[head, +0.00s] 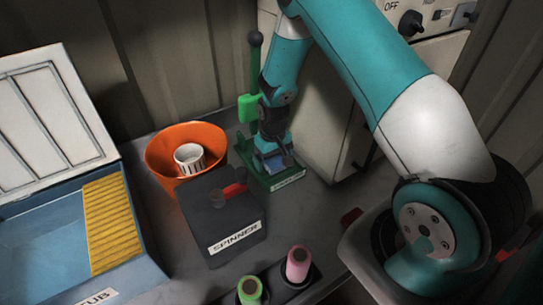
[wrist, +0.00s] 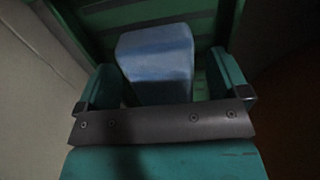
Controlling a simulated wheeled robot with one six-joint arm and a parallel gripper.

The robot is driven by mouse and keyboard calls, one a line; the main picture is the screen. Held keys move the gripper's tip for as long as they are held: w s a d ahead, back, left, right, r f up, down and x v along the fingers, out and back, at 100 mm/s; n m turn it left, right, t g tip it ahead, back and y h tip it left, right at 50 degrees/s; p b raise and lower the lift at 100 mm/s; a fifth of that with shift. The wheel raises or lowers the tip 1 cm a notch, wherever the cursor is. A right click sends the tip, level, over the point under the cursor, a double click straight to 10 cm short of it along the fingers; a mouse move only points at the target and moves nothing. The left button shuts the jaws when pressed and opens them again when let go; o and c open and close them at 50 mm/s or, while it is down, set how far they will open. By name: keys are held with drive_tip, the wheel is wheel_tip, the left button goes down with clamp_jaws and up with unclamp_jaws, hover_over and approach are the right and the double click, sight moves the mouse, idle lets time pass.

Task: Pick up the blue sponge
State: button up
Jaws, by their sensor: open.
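The blue sponge (wrist: 157,62) is a pale blue block in the wrist view, standing inside a green-walled holder. In the head view, a bit of the blue sponge (head: 267,163) shows beneath my gripper (head: 276,156), in the green stand (head: 285,182). My gripper (wrist: 164,82) is open, with one teal finger on each side of the sponge. The left finger has a small gap to it; whether the right finger touches it I cannot tell. The sponge's lower part is hidden by the dark gripper plate.
A dark box labelled SPINNER (head: 222,222) stands left of the green stand, with an orange bowl (head: 157,150) holding a striped cup (head: 189,158) behind it. A blue tub (head: 140,262) is at far left. Green (head: 249,290) and pink (head: 299,264) cylinders stand in front.

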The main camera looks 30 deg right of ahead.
sight(273, 158)
drive_tip(key=shift+f, duration=0.2)
drive_tip(key=c, duration=1.1)
drive_tip(key=shift+o, duration=0.2)
drive_tip(key=shift+r, duration=0.15)
wheel_tip(273, 158, up, 20)
drive_tip(key=b, duration=0.4)
drive_tip(key=shift+o, duration=0.6)
drive_tip(key=shift+f, duration=0.2)
